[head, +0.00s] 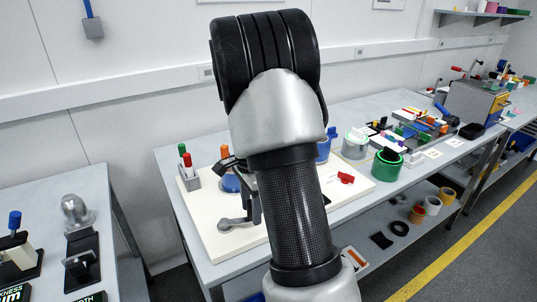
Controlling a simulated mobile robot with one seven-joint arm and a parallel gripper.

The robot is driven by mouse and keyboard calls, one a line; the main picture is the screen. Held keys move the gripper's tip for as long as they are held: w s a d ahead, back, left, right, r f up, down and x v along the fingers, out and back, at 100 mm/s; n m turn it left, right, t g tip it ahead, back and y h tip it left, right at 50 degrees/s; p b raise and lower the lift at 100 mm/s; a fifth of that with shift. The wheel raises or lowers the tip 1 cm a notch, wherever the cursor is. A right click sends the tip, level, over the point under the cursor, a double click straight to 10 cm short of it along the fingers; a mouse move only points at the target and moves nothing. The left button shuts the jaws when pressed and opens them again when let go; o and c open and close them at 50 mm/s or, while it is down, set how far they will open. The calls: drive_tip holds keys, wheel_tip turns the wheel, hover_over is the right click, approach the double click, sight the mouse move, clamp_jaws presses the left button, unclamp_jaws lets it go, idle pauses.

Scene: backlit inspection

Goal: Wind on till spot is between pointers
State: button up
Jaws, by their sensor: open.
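The winding fixture is a cream board (205,226) on the middle bench. A blue spool (230,183) stands at its left and another blue part (324,148) shows right of my arm. A grey crank (236,223) lies near the front left. A small red piece (346,178) sits on the right part of the board. My gripper (229,166) shows only as a small dark part past the left edge of my arm, above the left spool. It is open, with no held object visible. My arm hides the board's middle; I cannot make out the spot or the pointers.
A grey holder (189,178) with red and green handles stands on the board's back left. Green (387,164) and grey (355,144) tubs stand right of the board. A separate bench (50,205) with small devices is at the left. Rolls lie on the lower shelf.

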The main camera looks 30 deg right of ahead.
wheel_tip(320, 180, up, 8)
drive_tip(key=p, duration=0.6)
idle(0.6)
drive_tip(key=s+a+r+n+t+p, duration=0.1)
drive_tip(key=s+a+r+n, duration=0.1)
drive_tip(key=r, duration=0.3)
drive_tip(key=s+a+r+n+t, duration=0.1)
drive_tip(key=s+a+r+n, duration=0.15)
drive_tip(key=r, duration=0.25)
drive_tip(key=s+a+r+n+t+p, duration=0.1)
drive_tip(key=s+a+r+n, duration=0.3)
drive_tip(key=s+r+n, duration=0.2)
drive_tip(key=s+a+r+n+t+p, duration=0.1)
drive_tip(key=s+a+r+n+t, duration=0.1)
drive_tip(key=s+a+r+n, duration=0.2)
drive_tip(key=s+r+n, duration=0.1)
drive_tip(key=s+n, duration=0.2)
drive_tip(key=s, duration=0.4)
drive_tip(key=shift+a+r+t, duration=0.3)
drive_tip(key=shift+a+r, duration=0.05)
drive_tip(key=shift+w, duration=0.15)
drive_tip(key=shift+c, duration=0.4)
